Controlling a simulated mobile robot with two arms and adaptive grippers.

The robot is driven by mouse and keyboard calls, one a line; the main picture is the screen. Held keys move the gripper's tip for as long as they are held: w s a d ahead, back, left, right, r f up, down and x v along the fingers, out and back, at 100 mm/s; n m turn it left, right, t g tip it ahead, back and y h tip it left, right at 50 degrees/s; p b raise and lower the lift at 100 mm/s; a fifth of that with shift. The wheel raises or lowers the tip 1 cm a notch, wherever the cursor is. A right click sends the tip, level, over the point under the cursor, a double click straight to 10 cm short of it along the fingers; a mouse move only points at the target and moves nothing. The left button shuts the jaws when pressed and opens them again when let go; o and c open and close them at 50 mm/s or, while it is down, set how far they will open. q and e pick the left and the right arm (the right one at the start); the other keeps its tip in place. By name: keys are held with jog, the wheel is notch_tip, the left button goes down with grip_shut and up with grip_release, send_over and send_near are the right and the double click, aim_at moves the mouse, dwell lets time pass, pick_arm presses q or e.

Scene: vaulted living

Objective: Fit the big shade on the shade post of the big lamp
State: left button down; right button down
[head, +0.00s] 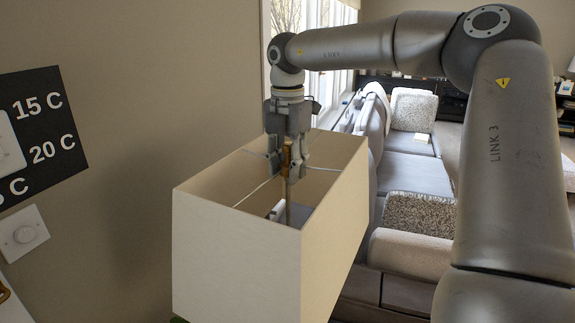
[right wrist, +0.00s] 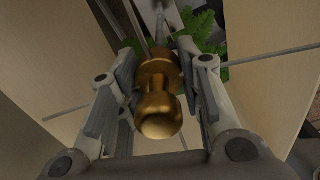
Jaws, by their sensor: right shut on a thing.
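The big shade (head: 236,256) is a cream, open-topped rectangular box, upright in the middle of the head view. Thin wires cross its inside to a brass knob (head: 286,158) at the centre, which also shows large in the right wrist view (right wrist: 160,112). My right gripper (head: 287,172) comes down into the top opening and is shut on this knob, with a finger on either side. A thin upright rod shows below the knob inside the shade; I cannot tell whether it is the lamp's post. The lamp's body is hidden by the shade. My left gripper is not in view.
A grey sofa (head: 412,176) with cushions stands behind and right of the shade. Green leaves (right wrist: 205,32) show below the knob in the right wrist view.

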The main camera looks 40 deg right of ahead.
jog(key=shift+f, duration=0.2)
jog(key=c, duration=0.9)
grip_release()
jog(key=shift+c, duration=0.2)
notch_tip(320, 180, up, 12)
dwell(0.4)
